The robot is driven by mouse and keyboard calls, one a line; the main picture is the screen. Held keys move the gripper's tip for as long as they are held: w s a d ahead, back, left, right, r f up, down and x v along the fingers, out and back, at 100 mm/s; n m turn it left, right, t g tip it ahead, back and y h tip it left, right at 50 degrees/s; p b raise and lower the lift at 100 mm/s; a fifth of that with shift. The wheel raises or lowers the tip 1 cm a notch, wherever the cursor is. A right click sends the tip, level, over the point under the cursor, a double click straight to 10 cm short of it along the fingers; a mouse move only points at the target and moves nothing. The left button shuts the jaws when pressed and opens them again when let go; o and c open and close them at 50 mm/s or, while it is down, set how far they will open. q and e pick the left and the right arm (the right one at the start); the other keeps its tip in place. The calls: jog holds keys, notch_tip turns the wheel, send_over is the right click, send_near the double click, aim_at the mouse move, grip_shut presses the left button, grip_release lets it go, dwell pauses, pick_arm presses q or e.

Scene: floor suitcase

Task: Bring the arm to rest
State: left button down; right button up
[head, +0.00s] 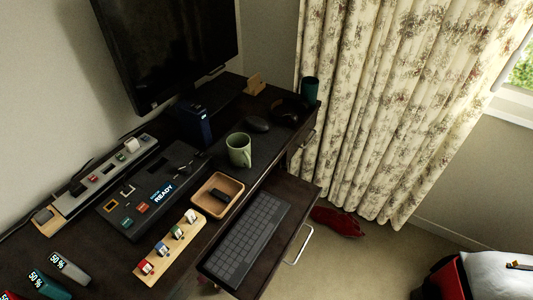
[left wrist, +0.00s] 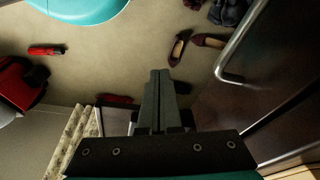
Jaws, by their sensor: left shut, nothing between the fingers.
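My left gripper (left wrist: 160,75) shows in the left wrist view. Its two dark fingers are pressed together with nothing between them. It hangs over the carpeted floor, close beside the dark desk side with the metal handle. Neither arm shows in the head view, and my right gripper is in neither view.
The dark desk (head: 265,228) holds a keyboard (head: 250,238), a green mug (head: 239,150) and a wooden tray (head: 217,195). A metal handle (left wrist: 235,60) juts out near my fingers. Dark shoes (left wrist: 178,48) and a red suitcase (left wrist: 18,85) are on the floor.

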pick_arm(q)
jog(key=s+a+f+b, duration=0.1)
jog(key=s+f+b, duration=0.1)
jog(key=s+f, duration=0.5)
jog(key=s+a+f+g+b, duration=0.1)
jog(key=s+a+f+b, duration=0.1)
jog(key=s+f, duration=0.6)
notch_tip(320, 180, down, 6)
jog(key=shift+s+a+f+b, duration=0.1)
jog(key=shift+s+a+b, duration=0.15)
jog(key=shift+b, duration=0.25)
